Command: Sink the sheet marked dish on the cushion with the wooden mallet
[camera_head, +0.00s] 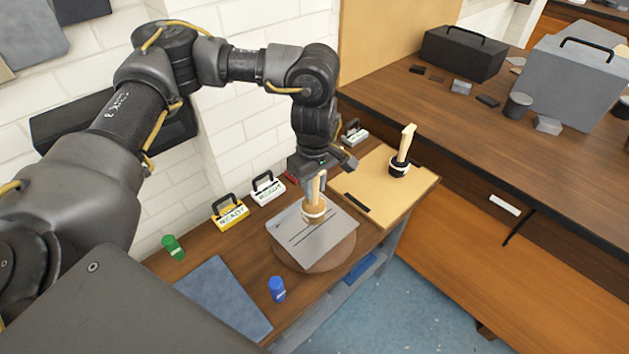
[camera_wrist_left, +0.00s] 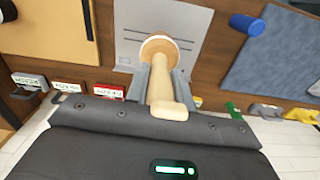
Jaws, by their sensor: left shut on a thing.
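The grey metal sheet (camera_head: 318,245), marked with dark lines, lies on the round brown cushion (camera_head: 335,265) on the bench. I cannot read a dish mark on it. My left gripper (camera_head: 318,180) points down over the sheet and is shut on the pale handle of a wooden mallet (camera_head: 312,211). The mallet's light round head is low over the sheet; I cannot tell if it touches. In the left wrist view the handle (camera_wrist_left: 165,90) sits between the fingers, with the head beyond it over the sheet (camera_wrist_left: 190,22). My right gripper is not in view.
A second mallet with a black-banded head (camera_head: 399,167) stands on the tan board (camera_head: 400,195). A blue-grey sheet (camera_head: 222,298), a blue bottle (camera_head: 277,289) and a green bottle (camera_head: 173,246) are left of the cushion.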

